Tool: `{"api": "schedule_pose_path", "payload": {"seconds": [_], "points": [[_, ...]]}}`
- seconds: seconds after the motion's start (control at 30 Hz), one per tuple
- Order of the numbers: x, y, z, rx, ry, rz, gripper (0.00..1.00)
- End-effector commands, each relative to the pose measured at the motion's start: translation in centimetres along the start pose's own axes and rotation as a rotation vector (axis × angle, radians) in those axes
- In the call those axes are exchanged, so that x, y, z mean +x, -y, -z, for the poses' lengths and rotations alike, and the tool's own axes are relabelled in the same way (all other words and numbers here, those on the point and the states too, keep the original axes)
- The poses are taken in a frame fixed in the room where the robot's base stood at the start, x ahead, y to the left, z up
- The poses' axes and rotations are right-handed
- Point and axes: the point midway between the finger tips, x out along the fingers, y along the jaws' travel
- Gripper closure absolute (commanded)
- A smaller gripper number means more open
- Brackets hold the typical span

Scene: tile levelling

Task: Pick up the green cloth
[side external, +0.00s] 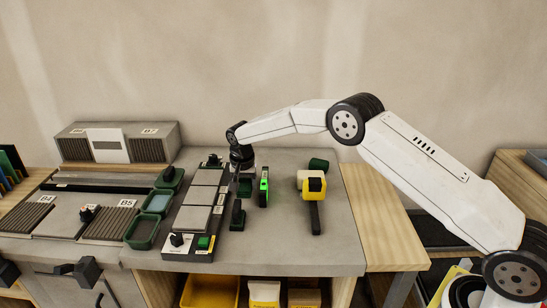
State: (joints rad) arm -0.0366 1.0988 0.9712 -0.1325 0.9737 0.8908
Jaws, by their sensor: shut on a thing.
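My gripper (240,178) points down at the right edge of the dark rail that holds the grey tiles (202,195). It is shut on a small dark green piece (245,188), which looks like the green cloth, at or just above the bench top; the gap cannot be judged. The fingers are small and dark here, so the exact grip is hard to see. Another dark green, rounded thing (318,164) lies farther right on the bench, behind a yellow and black tool.
A bright green and black tool (263,188) stands close right of my gripper. A dark upright tool (237,215) is just in front. The yellow tool (313,187) is farther right. Green trays (142,231) line the rail's left. The bench's front right is clear.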

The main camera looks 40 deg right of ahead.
Motion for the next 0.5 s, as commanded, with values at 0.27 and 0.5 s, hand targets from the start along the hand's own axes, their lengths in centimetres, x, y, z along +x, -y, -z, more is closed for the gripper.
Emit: {"api": "schedule_pose_path", "payload": {"seconds": [0.27, 0.5], "points": [[-3.4, -1.7, -1.2, 0.0, -0.002, 0.002, 0.93], [-5.0, -3.5, -2.9, 0.0, -0.001, 0.001, 0.93]]}}
